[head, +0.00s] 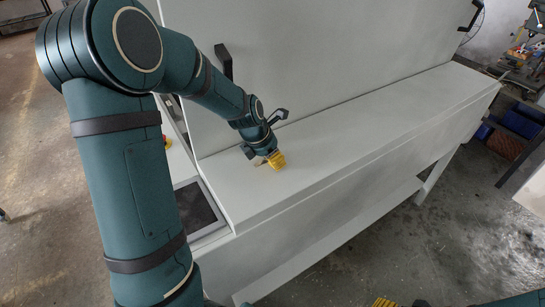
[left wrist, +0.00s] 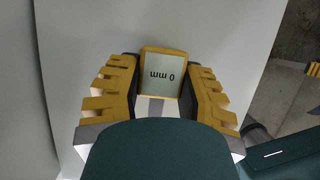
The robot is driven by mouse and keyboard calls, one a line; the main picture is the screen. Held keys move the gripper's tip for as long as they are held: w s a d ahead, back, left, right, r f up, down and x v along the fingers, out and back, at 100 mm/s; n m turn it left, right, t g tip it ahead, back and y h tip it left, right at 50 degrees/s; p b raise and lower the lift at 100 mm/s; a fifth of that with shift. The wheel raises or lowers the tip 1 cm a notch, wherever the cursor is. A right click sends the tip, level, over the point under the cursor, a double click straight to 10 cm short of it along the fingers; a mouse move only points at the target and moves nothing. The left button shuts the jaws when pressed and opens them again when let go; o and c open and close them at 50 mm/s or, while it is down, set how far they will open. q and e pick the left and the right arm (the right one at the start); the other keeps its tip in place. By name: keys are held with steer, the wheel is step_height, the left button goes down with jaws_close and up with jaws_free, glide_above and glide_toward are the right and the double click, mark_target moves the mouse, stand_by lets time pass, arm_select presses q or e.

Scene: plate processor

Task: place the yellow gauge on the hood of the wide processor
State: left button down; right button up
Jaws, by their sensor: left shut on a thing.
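The yellow gauge (left wrist: 162,76), a small block with a pale face reading "0 mm", sits between the yellow fingers of my left gripper (left wrist: 160,88), which is shut on it. In the head view, my left gripper (head: 274,160) is low over the white flat top (head: 370,130) of the wide processor, near its left part. I cannot tell whether the gauge touches that surface. A large white panel (head: 320,50) with dark handles rises behind the flat top. Only the yellow tips of my right gripper (head: 383,302) show at the bottom edge; its opening is cut off.
A dark recessed panel (head: 196,208) lies left of the flat top. A dark handle (head: 224,62) sticks out near my left forearm. The flat top is clear to the right. Blue bins (head: 522,121) and clutter stand at the far right.

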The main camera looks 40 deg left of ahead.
arm_select(q)
steer(key=c, duration=0.6)
jaws_free()
steer(key=shift+f, duration=0.1)
steer(key=shift+r, duration=0.25)
steer(key=p+v, duration=0.1)
steer(key=v, duration=1)
steer(key=shift+s+a+r, duration=0.15)
steer(key=shift+s+r, duration=0.1)
steer(key=shift+r, duration=0.1)
